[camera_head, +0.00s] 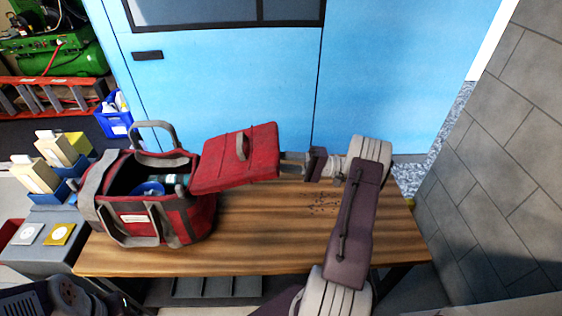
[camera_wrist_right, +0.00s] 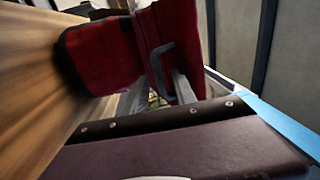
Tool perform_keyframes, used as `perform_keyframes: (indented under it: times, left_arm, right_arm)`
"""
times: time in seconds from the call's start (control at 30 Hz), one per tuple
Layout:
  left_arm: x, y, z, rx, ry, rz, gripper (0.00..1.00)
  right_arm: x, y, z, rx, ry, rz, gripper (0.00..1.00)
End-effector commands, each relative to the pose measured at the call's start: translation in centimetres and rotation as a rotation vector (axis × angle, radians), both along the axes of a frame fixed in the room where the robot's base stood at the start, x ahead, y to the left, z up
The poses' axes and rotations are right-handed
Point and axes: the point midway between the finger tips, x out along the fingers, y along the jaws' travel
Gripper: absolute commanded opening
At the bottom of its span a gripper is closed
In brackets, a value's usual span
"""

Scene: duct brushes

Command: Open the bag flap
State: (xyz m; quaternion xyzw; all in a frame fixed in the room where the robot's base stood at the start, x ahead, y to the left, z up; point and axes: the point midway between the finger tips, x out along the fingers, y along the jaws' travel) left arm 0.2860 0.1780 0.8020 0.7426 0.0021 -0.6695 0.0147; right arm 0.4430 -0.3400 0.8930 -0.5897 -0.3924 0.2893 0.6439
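The red tool bag (camera_head: 150,215) with grey trim stands on the left part of the wooden table. Its top is open, and items show inside. The red flap (camera_head: 235,160), with a small loop handle, is swung out to the bag's right, raised above the table. My right gripper (camera_head: 291,163) is at the flap's right edge, its fingers apart. In the right wrist view the flap (camera_wrist_right: 178,40) is just beyond the fingers (camera_wrist_right: 158,92); whether they touch it I cannot tell.
The wooden table (camera_head: 270,245) is clear right of the bag. A grey carry handle (camera_head: 153,128) stands up behind the bag opening. Blue bins with bottles (camera_head: 55,175) are at the left. A blue door (camera_head: 225,80) is behind, a grey tiled wall (camera_head: 500,160) at the right.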

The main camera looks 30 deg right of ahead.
Motion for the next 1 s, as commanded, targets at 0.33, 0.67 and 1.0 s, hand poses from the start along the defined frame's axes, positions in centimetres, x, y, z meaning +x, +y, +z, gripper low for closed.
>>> perform_keyframes:
  times: [0.33,0.67,1.0]
  left_arm:
    - [0.0,0.0,0.8,0.0,0.0,0.0,0.37]
    - [0.0,0.0,3.2,0.0,0.001,0.0,0.37]
    - [0.0,0.0,11.6,0.0,0.0,0.0,0.37]
  right_arm:
    - [0.0,-0.1,3.8,-0.003,-0.003,-0.001,0.33]
    - [-5.1,-2.2,8.4,0.002,0.002,-0.005,0.33]
    - [-9.1,-3.7,11.2,0.004,0.002,-0.003,0.33]
